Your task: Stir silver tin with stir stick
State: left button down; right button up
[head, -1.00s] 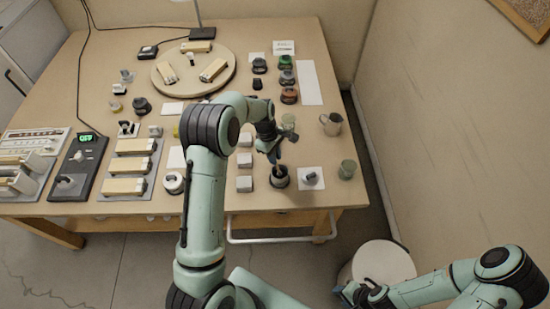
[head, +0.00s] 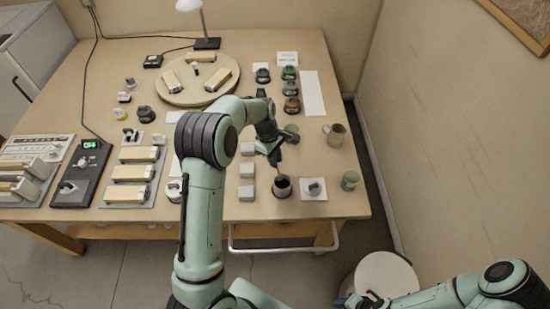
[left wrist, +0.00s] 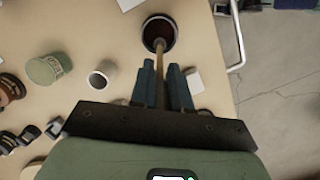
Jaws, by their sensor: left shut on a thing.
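The silver tin (head: 282,188) stands upright near the front edge of the bench, its inside dark. In the left wrist view the tin (left wrist: 174,42) shows a pale rim and dark contents. My left gripper (left wrist: 160,75) is shut on the thin light-brown stir stick (left wrist: 160,57). The stick's far end reaches over the rim into the tin and its tip is hidden in the dark inside. In the head view my left gripper (head: 273,157) is above and behind the tin. My right gripper (head: 350,301) is low at the bottom edge, away from the bench, its fingers unclear.
A white pad with a small grey item (head: 314,188) is right of the tin. Three pale blocks (head: 247,170) stand to its left. A round stool (head: 384,275) is below the bench.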

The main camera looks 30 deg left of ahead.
dwell(0.4)
pick_arm(q)
jog(key=shift+r, duration=2.5)
jog(key=shift+d, duration=0.1)
